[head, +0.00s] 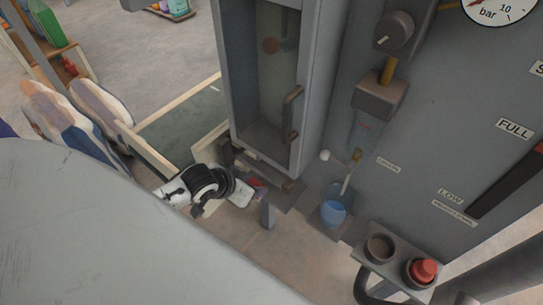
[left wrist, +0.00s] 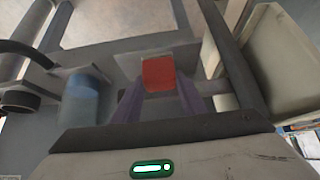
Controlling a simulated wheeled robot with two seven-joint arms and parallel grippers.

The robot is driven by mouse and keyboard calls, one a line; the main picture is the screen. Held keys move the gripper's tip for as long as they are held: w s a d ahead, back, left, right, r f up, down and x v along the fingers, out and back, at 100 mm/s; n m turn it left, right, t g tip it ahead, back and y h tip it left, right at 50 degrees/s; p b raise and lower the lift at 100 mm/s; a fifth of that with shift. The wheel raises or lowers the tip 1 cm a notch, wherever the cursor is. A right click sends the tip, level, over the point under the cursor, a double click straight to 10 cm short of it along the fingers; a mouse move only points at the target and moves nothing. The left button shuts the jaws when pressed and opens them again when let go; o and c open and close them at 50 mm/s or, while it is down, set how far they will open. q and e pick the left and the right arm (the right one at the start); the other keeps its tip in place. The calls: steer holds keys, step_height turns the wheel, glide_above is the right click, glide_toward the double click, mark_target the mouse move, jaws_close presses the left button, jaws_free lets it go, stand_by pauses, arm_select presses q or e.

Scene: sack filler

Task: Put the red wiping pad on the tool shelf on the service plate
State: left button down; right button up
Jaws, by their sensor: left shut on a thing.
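My left gripper (head: 250,188) reaches in from the left, just below the front of the grey cabinet. It is shut on the red wiping pad (head: 259,183), which is small and partly hidden by the gripper in the head view. In the left wrist view the red pad (left wrist: 158,74) stands out between the two fingertips. A small grey-brown plate (head: 287,197) juts out below the cabinet, close beside the pad. I cannot tell whether the pad touches it, or which surface is the tool shelf. My right gripper is not in view.
A blue cup (head: 333,212) stands on a small ledge right of the plate. A tall cabinet with a handle (head: 291,115) rises behind the gripper. Filled sacks (head: 65,118) stand at left.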

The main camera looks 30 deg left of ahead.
arm_select(q)
steer(key=w+f, duration=0.1)
steer(key=w, duration=0.2)
steer(key=w+f, duration=0.1)
steer(key=shift+w+d+f, duration=0.25)
steer(key=shift+w+f, duration=0.05)
steer(key=shift+w, duration=0.1)
steer(key=shift+w+d+f+b, duration=0.1)
steer(key=shift+w+f+b, duration=0.2)
steer(key=shift+w+f, duration=0.4)
steer(key=shift+w+d+f+b, duration=0.1)
steer(key=shift+w+f+b, duration=0.25)
steer(key=shift+w, duration=0.5)
steer(key=shift+a, duration=0.1)
steer(key=c, duration=1.1)
jaws_free()
steer(key=shift+f, duration=0.1)
steer(key=shift+s, duration=0.1)
